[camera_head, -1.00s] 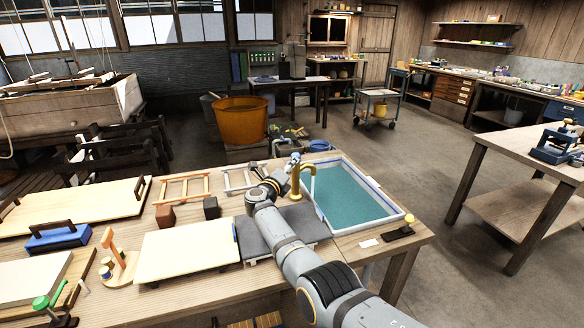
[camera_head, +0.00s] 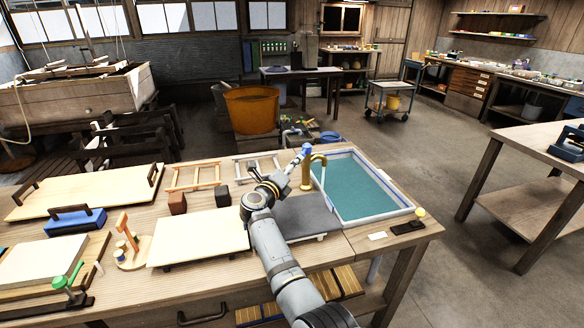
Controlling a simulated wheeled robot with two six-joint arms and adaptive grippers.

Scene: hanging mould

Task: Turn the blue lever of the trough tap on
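The brass trough tap (camera_head: 307,174) stands at the left edge of the trough (camera_head: 402,212), which has a pale rim and a blue-green inside. Its small blue lever (camera_head: 306,149) shows at the top of the tap. A thin pale streak hangs below the spout; I cannot tell whether it is water. My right gripper (camera_head: 284,176) is just left of the tap, pointing up toward the lever. My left gripper is not in view.
A grey slab (camera_head: 309,216) and a pale board (camera_head: 200,238) lie left of the trough, near my arm. Two dark blocks and wooden frames (camera_head: 193,178) stand behind the board. An orange tub (camera_head: 250,110) is beyond the bench.

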